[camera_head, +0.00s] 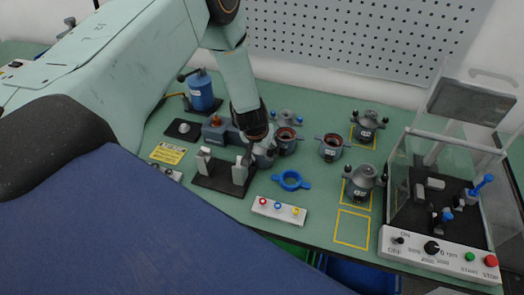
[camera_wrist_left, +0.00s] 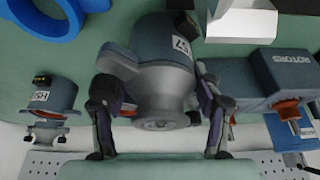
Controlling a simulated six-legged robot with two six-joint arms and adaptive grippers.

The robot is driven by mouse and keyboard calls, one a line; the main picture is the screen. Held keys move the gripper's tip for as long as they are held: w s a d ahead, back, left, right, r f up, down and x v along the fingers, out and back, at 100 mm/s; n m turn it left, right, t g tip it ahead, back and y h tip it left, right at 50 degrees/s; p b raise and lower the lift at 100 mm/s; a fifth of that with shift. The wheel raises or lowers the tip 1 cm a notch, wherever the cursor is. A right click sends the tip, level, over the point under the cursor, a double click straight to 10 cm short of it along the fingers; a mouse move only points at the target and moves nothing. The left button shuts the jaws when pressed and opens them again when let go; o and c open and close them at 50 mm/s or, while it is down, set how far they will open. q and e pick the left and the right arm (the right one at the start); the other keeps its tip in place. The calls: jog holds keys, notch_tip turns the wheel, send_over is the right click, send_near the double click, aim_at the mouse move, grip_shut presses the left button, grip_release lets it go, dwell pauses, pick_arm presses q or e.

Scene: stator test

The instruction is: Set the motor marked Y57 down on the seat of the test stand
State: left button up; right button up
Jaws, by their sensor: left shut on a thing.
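My left gripper (camera_wrist_left: 160,118) is shut on a grey-blue motor (camera_wrist_left: 163,65) whose white label shows "57", its first character unclear. Fingers lie on both sides of the motor's grey neck. In the head view the gripper (camera_head: 258,140) largely hides the motor (camera_head: 264,158), just right of a black fixture (camera_head: 215,181) with two pale uprights. The test stand (camera_head: 438,248) is at the right, with clear walls, a black floor and a front panel of knob and buttons. Its seat is not clear to me. The held motor is well left of it. My right gripper is out of view.
Other motors (camera_head: 332,148) (camera_head: 360,180) stand between gripper and test stand, some in yellow outlines. A blue ring (camera_head: 291,181) and a white button strip (camera_head: 279,210) lie in front. A rotor box (camera_head: 215,132) is behind left. One yellow outline (camera_head: 352,228) is empty.

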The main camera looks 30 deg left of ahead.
pick_arm(q)
jog(key=shift+c, duration=1.4)
jog(key=shift+w, duration=0.1)
jog(key=shift+r, duration=0.1)
notch_tip(320, 180, up, 12)
jog(key=p, duration=0.8)
jog(key=shift+r, duration=0.1)
jog(key=shift+w+r, duration=0.1)
jog(key=shift+r, duration=0.25)
notch_tip(320, 180, up, 15)
jog(key=shift+b, duration=0.3)
